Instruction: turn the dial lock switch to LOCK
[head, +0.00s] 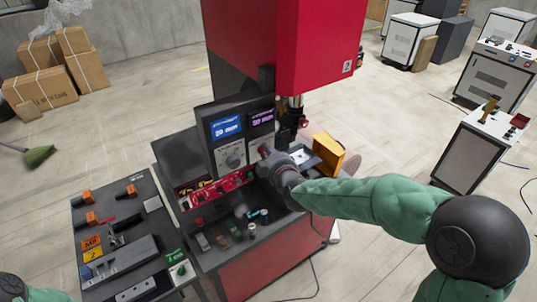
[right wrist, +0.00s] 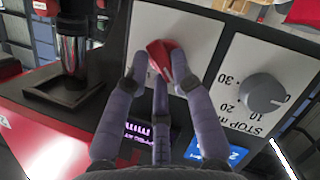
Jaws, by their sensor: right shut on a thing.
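A red switch knob (right wrist: 163,52) sits on a light grey panel (right wrist: 192,27) in the right wrist view. I take it to be the dial lock switch. The fingers of my right gripper (right wrist: 160,70) are closed around it, with purple-grey fingers on both sides and one below. The switch's LOCK marking cannot be read. In the head view my right gripper (head: 266,157) is at the front of the machine's control panel and hides the red knob. My left gripper is not in view.
A grey round dial (right wrist: 263,92) with numbers and STOP stands close beside the switch; it also shows in the head view (head: 233,158). Two lit displays (head: 226,126) sit above. The red machine column (head: 318,45) rises behind. A side table (head: 150,203) holds tools at left.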

